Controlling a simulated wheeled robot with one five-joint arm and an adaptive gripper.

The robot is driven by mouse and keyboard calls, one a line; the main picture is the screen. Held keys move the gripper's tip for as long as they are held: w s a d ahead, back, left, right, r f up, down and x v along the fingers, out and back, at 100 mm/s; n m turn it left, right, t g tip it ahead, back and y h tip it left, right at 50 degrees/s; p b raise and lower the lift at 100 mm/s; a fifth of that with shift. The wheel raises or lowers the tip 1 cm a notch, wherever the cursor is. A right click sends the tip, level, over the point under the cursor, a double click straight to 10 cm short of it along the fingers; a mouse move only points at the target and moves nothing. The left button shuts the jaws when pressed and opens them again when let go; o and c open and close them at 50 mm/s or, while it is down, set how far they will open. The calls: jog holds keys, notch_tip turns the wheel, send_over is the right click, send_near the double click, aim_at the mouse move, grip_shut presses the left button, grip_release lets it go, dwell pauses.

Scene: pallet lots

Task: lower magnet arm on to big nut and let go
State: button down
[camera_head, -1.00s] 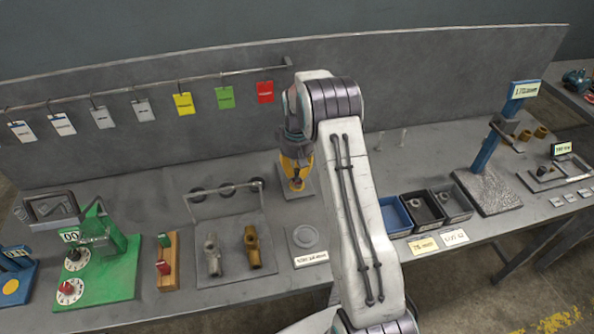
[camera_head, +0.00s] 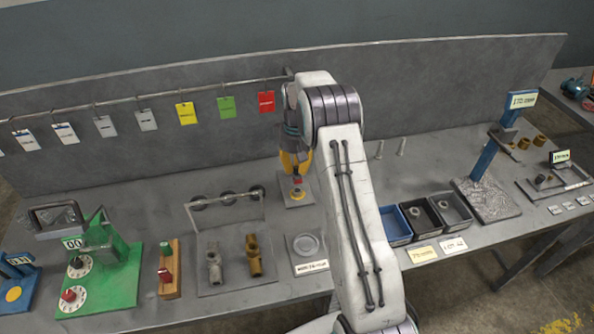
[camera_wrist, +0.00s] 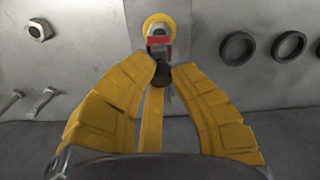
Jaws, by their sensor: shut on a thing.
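My gripper (camera_head: 296,172) is over a small grey plate (camera_head: 283,202) on the bench, in front of the grey back panel. Its yellow fingers close on a small dark piece (camera_wrist: 162,74) with a red part (camera_wrist: 158,42) beyond it, which I take for the magnet arm.
A loose hex nut (camera_wrist: 38,30) and bolts (camera_wrist: 42,101) lie at left in the wrist view. Dark rings (camera_wrist: 238,47) are at right. In the head view, a round grey dish (camera_head: 306,246) is nearer, and small bins (camera_head: 394,226) stand to the right of my arm.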

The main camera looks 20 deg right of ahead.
jog(key=shift+w+d+r+p, duration=0.1)
jog(key=shift+w+r+p, duration=0.2)
jog(key=shift+w+r, duration=0.35)
jog(key=shift+f, duration=0.1)
jog(key=c, duration=1.1)
grip_release()
jog(key=shift+f, duration=0.1)
notch_tip(320, 180, up, 12)
jog(key=shift+r, duration=0.1)
